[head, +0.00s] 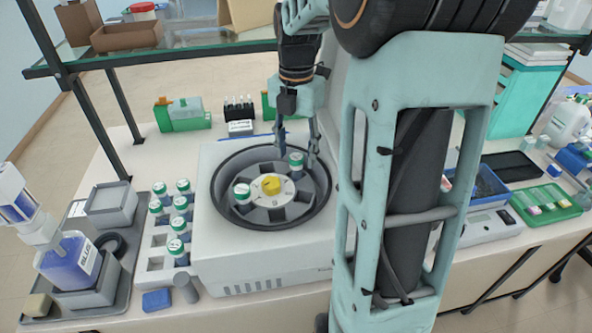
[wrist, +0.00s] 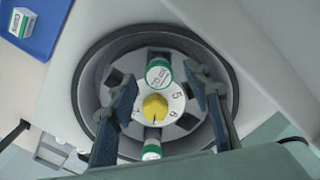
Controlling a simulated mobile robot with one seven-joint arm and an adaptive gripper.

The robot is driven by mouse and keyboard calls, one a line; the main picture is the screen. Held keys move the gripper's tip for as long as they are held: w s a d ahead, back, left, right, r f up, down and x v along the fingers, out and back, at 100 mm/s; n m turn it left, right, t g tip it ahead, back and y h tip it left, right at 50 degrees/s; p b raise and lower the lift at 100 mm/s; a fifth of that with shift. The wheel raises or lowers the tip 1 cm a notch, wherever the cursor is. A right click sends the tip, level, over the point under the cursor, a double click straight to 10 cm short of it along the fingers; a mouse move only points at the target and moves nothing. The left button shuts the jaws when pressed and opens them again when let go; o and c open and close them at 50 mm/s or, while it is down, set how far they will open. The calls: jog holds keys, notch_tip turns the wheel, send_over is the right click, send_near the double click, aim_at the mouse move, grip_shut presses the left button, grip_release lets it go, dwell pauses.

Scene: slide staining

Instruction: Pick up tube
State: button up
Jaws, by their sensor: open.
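Two white tubes with green-rimmed caps sit in the round rotor of the centrifuge (head: 205,232). One tube (head: 296,160) is at the rotor's far right; it also shows near the top of the rotor in the wrist view (wrist: 158,72). The other tube (head: 242,193) is at the rotor's left and shows low in the wrist view (wrist: 151,150). My gripper (head: 297,150) is open over the rotor. Its fingers stand on either side of the far right tube, with visible gaps in the wrist view (wrist: 161,76). The lower part of that tube is hidden in its slot.
A yellow knob (head: 271,185) stands at the rotor's centre, close to both tubes. A dark raised rim surrounds the rotor. A white rack (head: 155,251) with several similar tubes stands left of the centrifuge. A glass shelf (head: 180,55) spans the back.

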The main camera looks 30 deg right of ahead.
aim_at(296, 172)
notch_tip(296, 172, down, 4)
jog(key=shift+w+f, duration=0.1)
jog(key=shift+f, duration=0.1)
jog(key=shift+c, duration=0.5)
jog(key=c, duration=1)
